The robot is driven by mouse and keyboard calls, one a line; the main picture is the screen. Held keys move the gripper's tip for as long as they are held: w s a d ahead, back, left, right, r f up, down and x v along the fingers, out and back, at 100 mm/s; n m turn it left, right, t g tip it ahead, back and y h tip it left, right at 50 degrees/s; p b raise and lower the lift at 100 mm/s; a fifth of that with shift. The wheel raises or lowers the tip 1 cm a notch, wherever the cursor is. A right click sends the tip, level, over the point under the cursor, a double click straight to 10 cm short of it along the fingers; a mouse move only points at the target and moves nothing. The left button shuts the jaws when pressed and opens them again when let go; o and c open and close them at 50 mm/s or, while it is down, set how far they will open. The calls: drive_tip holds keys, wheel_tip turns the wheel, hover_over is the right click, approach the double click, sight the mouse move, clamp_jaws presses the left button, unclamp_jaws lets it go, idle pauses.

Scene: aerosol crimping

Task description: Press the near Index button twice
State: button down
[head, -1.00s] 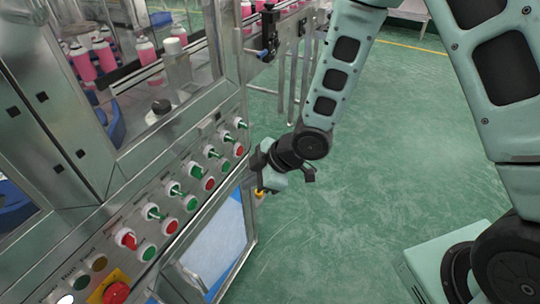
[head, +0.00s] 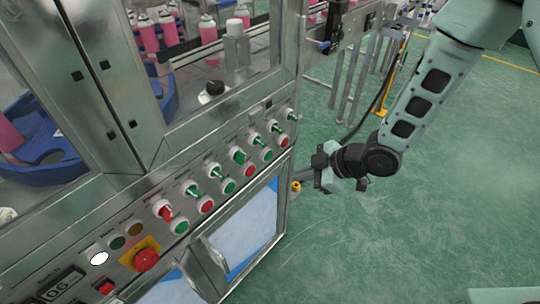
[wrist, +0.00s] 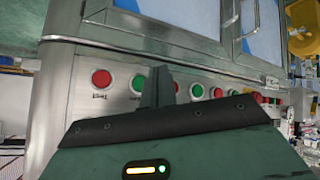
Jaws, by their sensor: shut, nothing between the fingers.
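The end red button (head: 284,142) is nearest my gripper (head: 304,177), which is just right of the cabinet corner. In the wrist view, a red button (wrist: 101,78) with an upside-down label is left of my shut, empty fingers (wrist: 157,82). A green button (wrist: 138,83) is just beside the fingers, which partly hide the red button beyond.
A red emergency stop (head: 146,260) on a yellow plate and a display (head: 62,290) are at the panel's near end. A yellow-orange knob (head: 296,187) is close to my gripper. Pink bottles (head: 208,28) stand behind glass.

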sight(268, 156)
drive_tip(key=w+a, duration=0.4)
drive_tip(key=a, duration=0.1)
drive_tip(key=shift+a, duration=0.15)
idle(2.0)
drive_tip(key=shift+w+a, duration=0.25)
drive_tip(key=shift+a, duration=0.05)
